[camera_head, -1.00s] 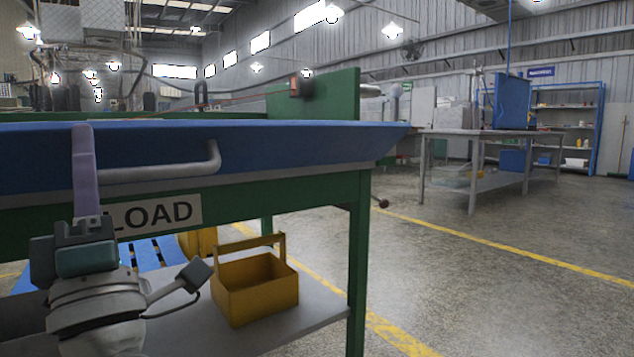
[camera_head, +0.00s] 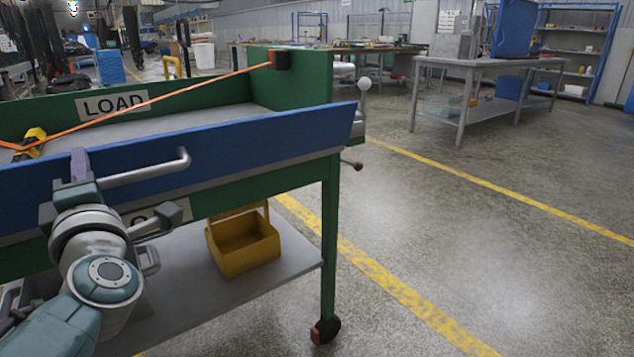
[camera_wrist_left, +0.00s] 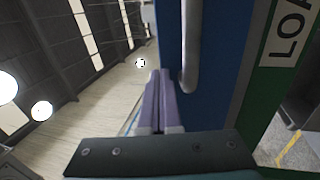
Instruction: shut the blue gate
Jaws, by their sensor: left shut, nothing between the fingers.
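The blue gate (camera_head: 250,142) is a long panel along the near side of the green cart (camera_head: 331,220). Its right end sticks out past the cart's green end wall. It looks roughly upright, but I cannot tell whether it is flush with the cart. A grey bar handle (camera_head: 150,170) is on its outer face. My left gripper (camera_head: 80,162) is shut and empty, its purple fingers up against or very near the outer face, left of the handle. In the left wrist view the fingers (camera_wrist_left: 158,100) lie close beside the blue panel (camera_wrist_left: 215,60). My right gripper is not in view.
An orange strap (camera_head: 170,98) with a yellow buckle (camera_head: 30,143) crosses the cart bed. A yellow caddy (camera_head: 243,243) stands on the lower shelf. A white-knobbed lever (camera_head: 364,86) is at the cart's right end. A grey table (camera_head: 480,64) stands behind right; the floor between is clear.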

